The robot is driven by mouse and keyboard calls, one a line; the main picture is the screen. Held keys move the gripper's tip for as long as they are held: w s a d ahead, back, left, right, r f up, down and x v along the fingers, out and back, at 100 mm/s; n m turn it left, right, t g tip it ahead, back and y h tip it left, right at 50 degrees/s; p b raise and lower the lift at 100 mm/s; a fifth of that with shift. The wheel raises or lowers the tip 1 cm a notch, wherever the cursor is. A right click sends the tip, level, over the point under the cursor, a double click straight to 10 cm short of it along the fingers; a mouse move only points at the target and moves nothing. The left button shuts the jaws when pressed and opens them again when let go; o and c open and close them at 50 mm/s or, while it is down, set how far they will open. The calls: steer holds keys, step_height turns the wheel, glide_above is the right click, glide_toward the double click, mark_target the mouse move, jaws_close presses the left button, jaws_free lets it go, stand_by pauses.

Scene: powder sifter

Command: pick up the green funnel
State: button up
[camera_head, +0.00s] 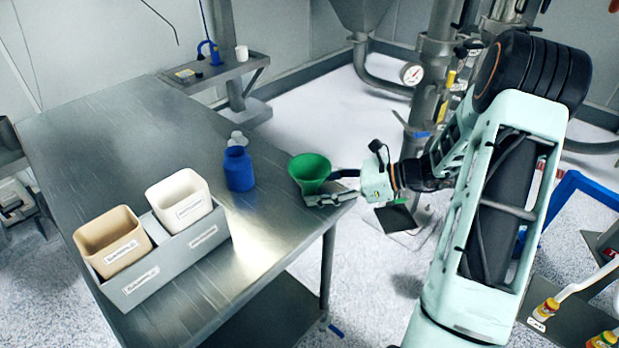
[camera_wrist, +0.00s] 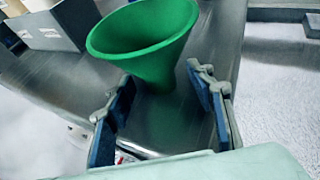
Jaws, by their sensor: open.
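The green funnel (camera_head: 310,171) stands upright, wide mouth up, near the right corner of the metal table. My gripper (camera_head: 322,194) is at the table's edge beside the funnel, low near its narrow part. In the wrist view the funnel (camera_wrist: 145,40) is just ahead, its narrow lower part between the lines of the two open fingers (camera_wrist: 165,100). Gaps show between the fingers and the funnel. Whether the fingertips reach around the funnel's lower part is hard to tell.
A grey holder (camera_head: 165,262) with a tan bin (camera_head: 112,240) and a white bin (camera_head: 180,203) is at the front left. The metal table (camera_head: 120,135) is bare at the back left.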

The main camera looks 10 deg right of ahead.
steer(key=shift+w+a+f, duration=0.1)
steer(key=shift+a, duration=0.1)
steer(key=c, duration=1.2)
